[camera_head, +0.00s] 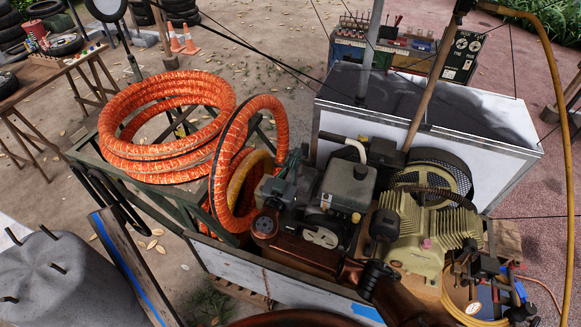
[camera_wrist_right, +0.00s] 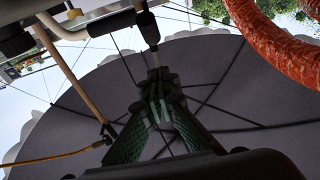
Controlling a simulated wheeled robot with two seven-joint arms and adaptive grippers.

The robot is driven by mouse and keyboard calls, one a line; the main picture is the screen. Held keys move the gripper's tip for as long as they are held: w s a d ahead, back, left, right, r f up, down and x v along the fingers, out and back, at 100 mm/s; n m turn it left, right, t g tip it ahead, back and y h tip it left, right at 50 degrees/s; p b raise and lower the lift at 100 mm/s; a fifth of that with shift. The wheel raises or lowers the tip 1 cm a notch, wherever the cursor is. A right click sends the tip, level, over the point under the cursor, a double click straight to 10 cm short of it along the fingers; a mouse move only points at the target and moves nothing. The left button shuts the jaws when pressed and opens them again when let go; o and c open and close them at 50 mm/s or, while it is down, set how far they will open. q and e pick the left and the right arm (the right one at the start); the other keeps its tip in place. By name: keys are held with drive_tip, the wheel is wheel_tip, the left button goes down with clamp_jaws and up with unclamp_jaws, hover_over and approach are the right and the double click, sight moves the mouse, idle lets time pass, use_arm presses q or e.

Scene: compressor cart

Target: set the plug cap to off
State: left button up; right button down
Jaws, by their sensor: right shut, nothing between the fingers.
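My right gripper (camera_head: 294,160) is above the near left side of the engine, between the orange hose and the grey engine housing (camera_head: 347,187). In the right wrist view its fingers (camera_wrist_right: 160,82) are together with nothing between them. They point up toward a grey canopy. A rounded black part (camera_head: 384,225) stands between the engine and the pale compressor block; I cannot tell for sure that it is the plug cap, nor its setting. My copper-coloured right arm hides part of the cart's front. My left gripper is not in view.
Orange hose coils (camera_head: 165,160) lie on a stand to the left, with one loop close to my right gripper. A flywheel cage (camera_head: 435,172) and finned compressor block (camera_head: 425,230) are to the right. A wooden pole (camera_head: 432,80) and a white panel (camera_head: 335,125) stand behind.

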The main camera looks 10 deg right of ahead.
sight(304, 144)
drive_tip(key=shift+w+d+f+p, duration=0.15)
drive_tip(key=shift+w+d+f, duration=0.45)
drive_tip(key=shift+w, duration=0.2)
drive_tip(key=shift+w+d+f+p, duration=0.15)
drive_tip(key=shift+w+d+f, duration=0.4)
drive_tip(key=shift+w, duration=0.25)
drive_tip(key=shift+a, duration=0.1)
drive_tip(key=shift+b, duration=0.4)
drive_tip(key=shift+w+r+b, duration=0.15)
drive_tip(key=shift+w+b, duration=0.05)
drive_tip(key=shift+b, duration=0.15)
